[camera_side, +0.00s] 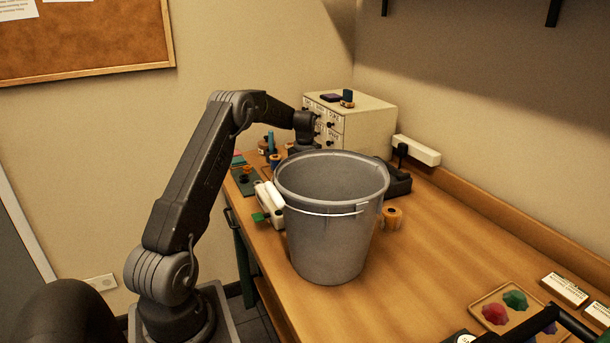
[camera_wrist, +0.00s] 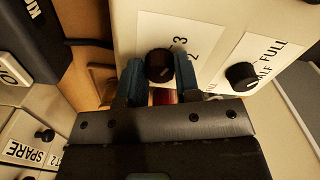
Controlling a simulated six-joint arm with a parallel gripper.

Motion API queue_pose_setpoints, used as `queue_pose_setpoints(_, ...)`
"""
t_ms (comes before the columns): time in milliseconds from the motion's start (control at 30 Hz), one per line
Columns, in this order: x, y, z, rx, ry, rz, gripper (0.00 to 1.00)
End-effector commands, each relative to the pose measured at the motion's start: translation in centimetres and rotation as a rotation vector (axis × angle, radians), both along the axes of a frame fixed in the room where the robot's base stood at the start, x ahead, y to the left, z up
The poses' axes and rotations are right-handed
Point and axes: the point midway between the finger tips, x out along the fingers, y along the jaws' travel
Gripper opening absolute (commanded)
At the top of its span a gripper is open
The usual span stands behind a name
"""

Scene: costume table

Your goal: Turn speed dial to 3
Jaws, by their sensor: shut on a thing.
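The speed dial is most likely the round black knob (camera_wrist: 159,65) on a white panel in the wrist view, with the numbers 2 and 3 printed to its right. My gripper (camera_wrist: 158,70) has its two blue fingers on either side of this knob and is shut on it. The knob's pointer is too dark to read. A second black knob (camera_wrist: 241,76) stands to the right, by a label reading HALF and FULL. In the side view the grey bucket hides my fingertips and the dial.
The grey bucket (camera_side: 330,225) stands on the wooden table (camera_side: 440,240) in front of my wrist. A cream drawer cabinet (camera_side: 365,117) stands behind. In the wrist view, a drawer labelled SPARE (camera_wrist: 25,153) is at lower left. The table's middle right is clear.

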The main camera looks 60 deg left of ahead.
Motion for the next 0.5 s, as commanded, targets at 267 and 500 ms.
queue_pose_setpoints(267,-0.01,0.06,-0.02,0.001,-0.001,-0.001,0.44)
queue_pose_setpoints(500,-0.01,0.03,-0.01,0.0,0.0,-0.001,0.56)
